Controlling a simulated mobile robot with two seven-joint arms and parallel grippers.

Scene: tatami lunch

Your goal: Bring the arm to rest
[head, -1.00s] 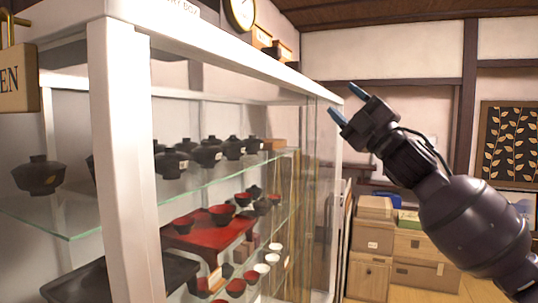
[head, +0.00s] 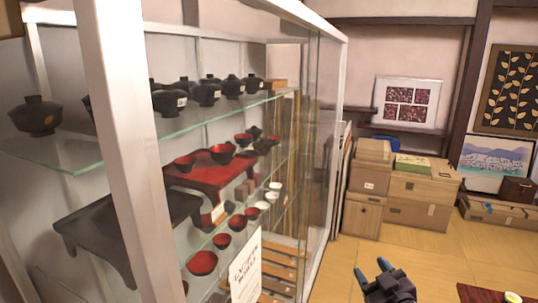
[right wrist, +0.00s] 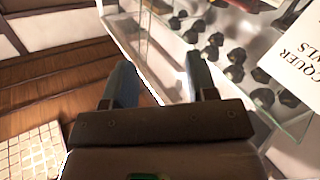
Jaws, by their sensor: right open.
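My right gripper (head: 374,274) is at the bottom of the head view, right of the glass display case (head: 135,150). Its two blue-tipped fingers are apart, with nothing between them. In the right wrist view the open fingers (right wrist: 158,85) show against the case and a brown wooden surface. Most of my right arm is outside the head view. My left gripper is not in view.
The case holds black lidded bowls (head: 207,93), red bowls (head: 202,262) and a red tray table (head: 205,173). Cardboard boxes (head: 420,190) stand against the back wall. A dark red table corner (head: 478,293) is at bottom right. Floor (head: 400,255) between is clear.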

